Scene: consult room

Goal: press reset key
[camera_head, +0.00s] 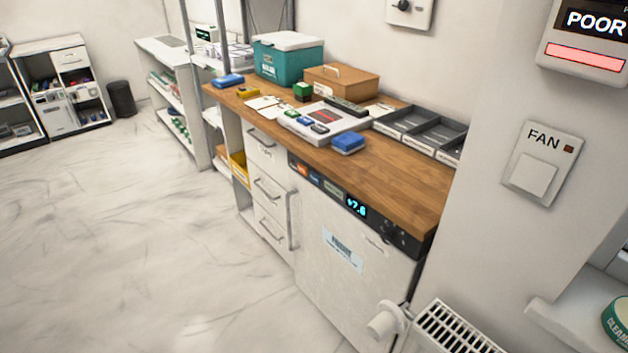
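No key readable as "reset" shows at this size. The under-counter fridge (345,262) has a dark control strip (400,238) along its top front edge. The strip carries a lit display (356,206) reading about +7.6 and small labels or keys too small to read. A white device (345,133) with a red panel and several coloured keys lies on the wooden counter (400,180). On the right wall, a fan switch (535,178) has a white rocker and a small dark red square. Above it, a wall unit (585,57) reads "POOR" over a red bar. Neither gripper is in view.
A radiator (455,328) with a valve knob stands right of the fridge. The counter holds a blue block (348,141), grey trays (425,128), a cardboard box (341,80) and a teal cooler (287,60). Floor at left is clear; a dark bin (121,98) stands farther back.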

